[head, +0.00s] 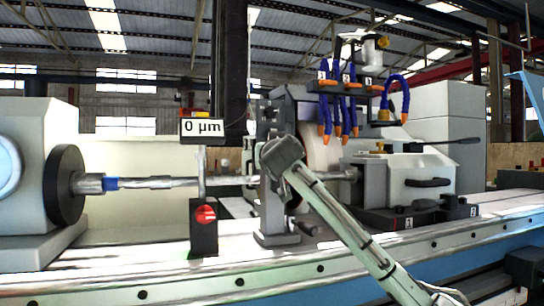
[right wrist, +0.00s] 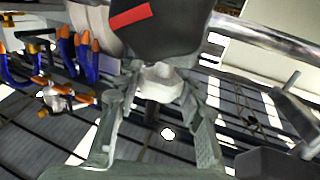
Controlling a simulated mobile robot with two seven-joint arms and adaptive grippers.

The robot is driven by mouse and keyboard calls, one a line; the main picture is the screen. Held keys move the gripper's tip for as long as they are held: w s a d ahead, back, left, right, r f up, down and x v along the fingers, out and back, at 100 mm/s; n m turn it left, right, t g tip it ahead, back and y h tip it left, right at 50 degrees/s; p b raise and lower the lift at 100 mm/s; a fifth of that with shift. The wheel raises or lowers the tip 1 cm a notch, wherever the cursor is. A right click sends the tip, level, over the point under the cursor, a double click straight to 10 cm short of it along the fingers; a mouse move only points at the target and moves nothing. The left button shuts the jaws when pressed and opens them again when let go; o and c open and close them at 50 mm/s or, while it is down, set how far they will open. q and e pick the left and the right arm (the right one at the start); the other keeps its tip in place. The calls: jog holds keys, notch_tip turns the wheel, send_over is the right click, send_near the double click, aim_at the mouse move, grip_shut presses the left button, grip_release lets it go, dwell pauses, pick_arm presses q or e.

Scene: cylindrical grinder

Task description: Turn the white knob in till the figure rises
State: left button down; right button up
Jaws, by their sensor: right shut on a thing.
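The white knob (right wrist: 158,87) is in the right wrist view, under a dark rounded part (right wrist: 165,35) with a red stripe. My right gripper (right wrist: 157,78) has its two fingers on either side of the knob and is shut on it. In the head view my right gripper (head: 281,154) is at the upright grey steady (head: 270,195) in the machine's middle, and the knob is hidden there. The display (head: 202,128) left of the gripper reads 0 µm. My left gripper is not in view.
A horizontal shaft (head: 150,182) runs from the headstock chuck (head: 64,185) towards the middle. Blue hoses with orange tips (head: 340,115) hang behind my right arm. The tailstock (head: 400,180) is at right.

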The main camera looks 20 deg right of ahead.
dwell(0.4)
jog(key=o, duration=1.2)
jog(key=v, duration=1.2)
jog(key=shift+f, duration=0.1)
